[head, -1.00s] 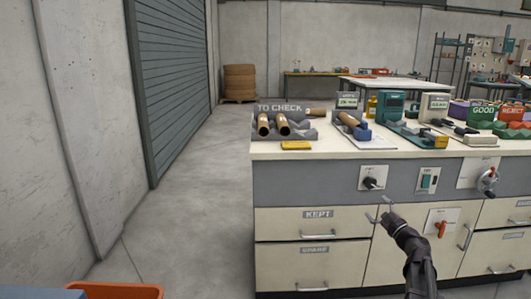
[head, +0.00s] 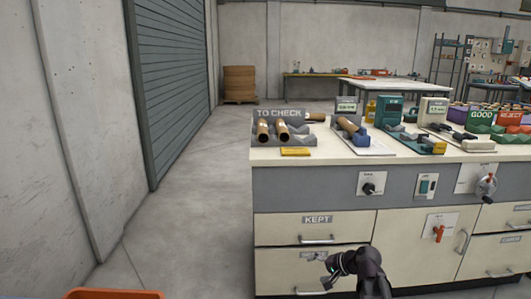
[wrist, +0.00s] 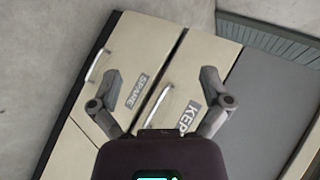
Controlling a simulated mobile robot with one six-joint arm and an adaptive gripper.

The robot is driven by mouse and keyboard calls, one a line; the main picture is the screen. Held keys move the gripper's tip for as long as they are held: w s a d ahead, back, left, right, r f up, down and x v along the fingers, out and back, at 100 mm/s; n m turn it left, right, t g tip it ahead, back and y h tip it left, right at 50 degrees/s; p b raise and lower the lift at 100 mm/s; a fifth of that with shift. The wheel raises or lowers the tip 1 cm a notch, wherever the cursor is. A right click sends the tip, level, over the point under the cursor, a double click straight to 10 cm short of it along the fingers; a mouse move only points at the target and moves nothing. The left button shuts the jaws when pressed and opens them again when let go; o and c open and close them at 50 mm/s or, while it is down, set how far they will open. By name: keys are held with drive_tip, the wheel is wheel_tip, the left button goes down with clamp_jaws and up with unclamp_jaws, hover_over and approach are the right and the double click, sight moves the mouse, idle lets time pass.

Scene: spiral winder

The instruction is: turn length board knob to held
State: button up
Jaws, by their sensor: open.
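A black knob (head: 369,188) sits on a white plate on the grey front panel of the bench, below the worktop. A red-handled switch (head: 439,233) is on a plate lower right of it. The plate lettering is too small to read, so I cannot tell which control is the length board's. My gripper (head: 322,268) is open and empty, in front of the lower left drawer, below and left of the black knob and apart from it. In the wrist view my gripper (wrist: 162,76) is spread before the SPARE and KEPT drawers; no knob shows there.
The bench top (head: 275,160) carries a TO CHECK rack (head: 283,135) with brown tubes, and several small devices. Drawer handles (head: 317,240) stick out near my arm. A hand crank (head: 487,185) is at the right.

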drive_tip(key=s+f+n+g+h+p, duration=0.35)
drive_tip(key=s+n+g+h, duration=0.35)
drive_tip(key=s, duration=0.7)
wheel_tip(320, 180, up, 37)
drive_tip(key=t+h+p, duration=0.1)
drive_tip(key=p, duration=3.5)
drive_tip(key=shift+d+f, duration=0.15)
drive_tip(key=shift+d, duration=0.25)
drive_tip(key=shift+s, duration=0.1)
